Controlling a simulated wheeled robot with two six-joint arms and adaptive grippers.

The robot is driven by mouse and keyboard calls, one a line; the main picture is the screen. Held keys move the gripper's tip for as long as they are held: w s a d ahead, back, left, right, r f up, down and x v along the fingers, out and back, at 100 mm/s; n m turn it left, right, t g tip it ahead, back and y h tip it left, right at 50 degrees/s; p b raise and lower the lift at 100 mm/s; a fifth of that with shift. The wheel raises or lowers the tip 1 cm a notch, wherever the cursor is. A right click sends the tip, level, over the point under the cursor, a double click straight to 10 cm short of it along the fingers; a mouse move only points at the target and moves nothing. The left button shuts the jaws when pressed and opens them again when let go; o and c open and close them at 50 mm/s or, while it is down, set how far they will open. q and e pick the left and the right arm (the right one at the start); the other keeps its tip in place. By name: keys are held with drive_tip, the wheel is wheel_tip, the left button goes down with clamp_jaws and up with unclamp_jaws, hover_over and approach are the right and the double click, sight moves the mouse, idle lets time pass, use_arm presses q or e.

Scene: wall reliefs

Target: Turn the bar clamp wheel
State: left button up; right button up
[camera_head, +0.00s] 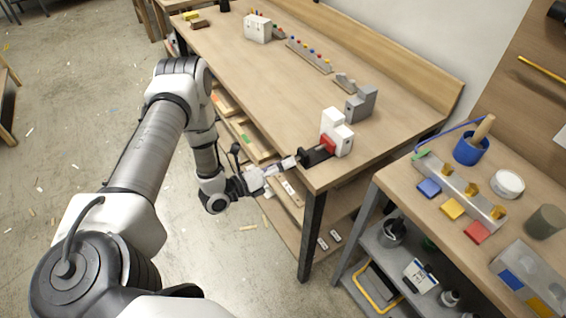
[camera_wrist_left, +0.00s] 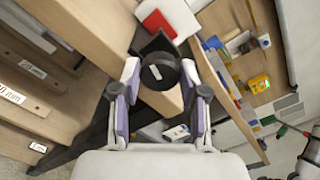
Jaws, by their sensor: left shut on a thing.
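The bar clamp sits at the near right corner of the workbench. It has white blocks (camera_head: 333,122), a red part (camera_head: 328,145) and a dark bar (camera_head: 318,156) toward the bench edge. In the left wrist view its round black wheel (camera_wrist_left: 159,72) faces the camera, with the red part (camera_wrist_left: 157,22) and white block (camera_wrist_left: 180,18) behind. My left gripper (camera_head: 290,163) reaches the wheel from the left, just off the bench edge. In the left wrist view its fingers (camera_wrist_left: 160,80) flank the wheel, shut on it. My right gripper is not in view.
The workbench (camera_head: 265,75) carries a grey block (camera_head: 361,103) behind the clamp and a strip of coloured pegs (camera_head: 309,55). Shelves with boards lie under it. A second table (camera_head: 399,183) with a blue cup (camera_head: 470,148) stands to the right. The floor (camera_head: 120,60) at left is mostly open.

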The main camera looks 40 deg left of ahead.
use_arm(q)
drive_tip(key=o, duration=1.1)
drive_tip(key=shift+o, duration=0.2)
drive_tip(key=v, duration=1.2)
drive_tip(key=shift+w, duration=0.1)
